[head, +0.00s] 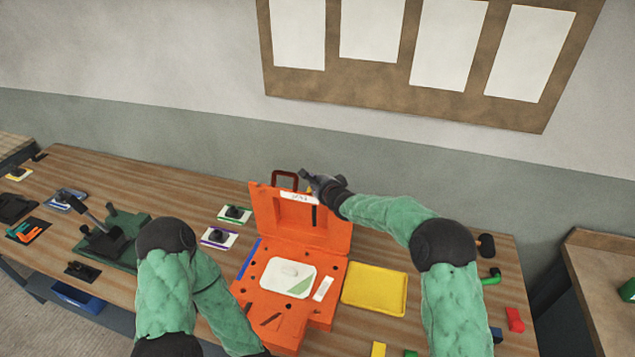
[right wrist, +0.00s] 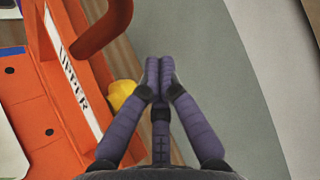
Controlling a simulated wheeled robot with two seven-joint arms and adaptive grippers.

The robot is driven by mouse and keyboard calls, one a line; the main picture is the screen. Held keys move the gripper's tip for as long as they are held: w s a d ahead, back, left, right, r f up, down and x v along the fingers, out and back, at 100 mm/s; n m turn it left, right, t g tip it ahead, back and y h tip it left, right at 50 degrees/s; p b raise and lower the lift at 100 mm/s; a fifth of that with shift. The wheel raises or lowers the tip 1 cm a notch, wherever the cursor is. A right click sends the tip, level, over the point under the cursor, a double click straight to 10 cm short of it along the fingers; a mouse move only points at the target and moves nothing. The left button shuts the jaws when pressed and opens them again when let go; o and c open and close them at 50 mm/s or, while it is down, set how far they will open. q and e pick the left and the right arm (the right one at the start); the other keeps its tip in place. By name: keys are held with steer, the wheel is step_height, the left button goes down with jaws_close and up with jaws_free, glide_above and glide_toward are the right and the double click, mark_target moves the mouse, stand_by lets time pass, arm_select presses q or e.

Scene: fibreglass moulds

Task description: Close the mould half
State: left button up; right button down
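The orange mould stands open on the bench. Its lower half (head: 262,318) lies flat, with a white inset bearing a pale raised shape. Its upper half (head: 268,212) stands raised at the back, with a label; the label reads "UPPER" in the right wrist view (right wrist: 78,75). A dark red handle (head: 284,174) rises from its top edge and also shows in the wrist view (right wrist: 100,30). My right gripper (head: 308,180) is beside the handle at the top edge. Its fingers (right wrist: 158,72) are together, with nothing seen between them. My left gripper is out of view below the head picture.
A yellow tray (head: 375,290) lies right of the mould. A green-based press with a lever (head: 105,240) stands at left. Small cards with black knobs (head: 218,237) lie left of the mould. A mallet (head: 487,243) and coloured blocks (head: 514,320) lie at right. The wall is behind.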

steer(key=shift+s+a+r+p, duration=0.15)
steer(key=shift+a+p, duration=0.05)
steer(key=shift+a, duration=0.35)
steer(key=shift+s+a+r+p, duration=0.15)
steer(key=shift+a+p, duration=0.05)
steer(key=shift+a, duration=0.3)
steer(key=shift+s+a+r, duration=0.1)
steer(key=shift+s+a, duration=0.1)
steer(key=shift+s, duration=0.25)
